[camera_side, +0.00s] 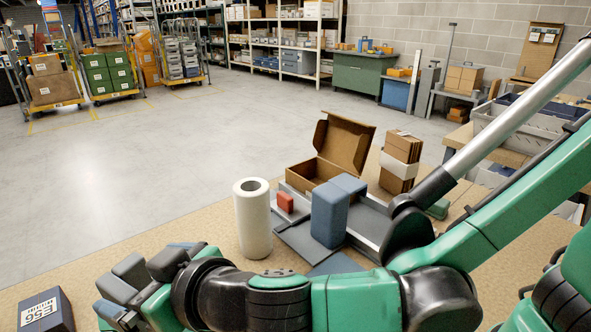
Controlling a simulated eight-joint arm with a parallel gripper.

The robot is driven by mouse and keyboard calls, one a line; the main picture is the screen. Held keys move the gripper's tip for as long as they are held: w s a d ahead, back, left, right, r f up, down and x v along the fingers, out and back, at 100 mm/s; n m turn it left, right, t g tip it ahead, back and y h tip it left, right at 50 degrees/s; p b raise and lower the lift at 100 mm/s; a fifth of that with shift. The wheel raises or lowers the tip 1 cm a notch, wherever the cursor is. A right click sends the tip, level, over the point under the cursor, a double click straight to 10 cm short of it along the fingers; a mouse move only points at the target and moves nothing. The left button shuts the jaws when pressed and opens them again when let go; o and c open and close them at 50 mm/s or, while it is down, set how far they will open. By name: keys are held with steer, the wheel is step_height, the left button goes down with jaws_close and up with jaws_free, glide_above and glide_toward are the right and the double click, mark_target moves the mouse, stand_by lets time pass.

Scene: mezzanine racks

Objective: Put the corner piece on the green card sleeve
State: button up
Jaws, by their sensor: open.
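A blue-grey block (329,216) with a step-like, two-part top stands upright on the tan work table; it looks like the corner piece, though I cannot be certain. A small green item (438,209) lies to its right, partly hidden behind my arm; I cannot tell whether it is the green card sleeve. My gripper (121,290) is low at the front left, well apart from both, with its dark fingers open. I see nothing between the fingers.
A white roll (252,218) stands left of the block, near a small red block (285,202). Behind are an open cardboard box (337,150) and a banded stack of cartons (400,162). A dark labelled box (46,311) sits front left.

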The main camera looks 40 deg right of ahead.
steer(key=v, duration=0.7)
steer(key=d+f+m+g+h, duration=0.2)
steer(key=d, duration=1)
steer(key=w+d+f+m+g+h, duration=0.1)
steer(key=d+f+m+g+h, duration=0.1)
steer(key=d, duration=1.1)
steer(key=shift+w+f+g+h, duration=0.2)
steer(key=shift+f+g+h, duration=0.3)
steer(key=shift+g, duration=0.3)
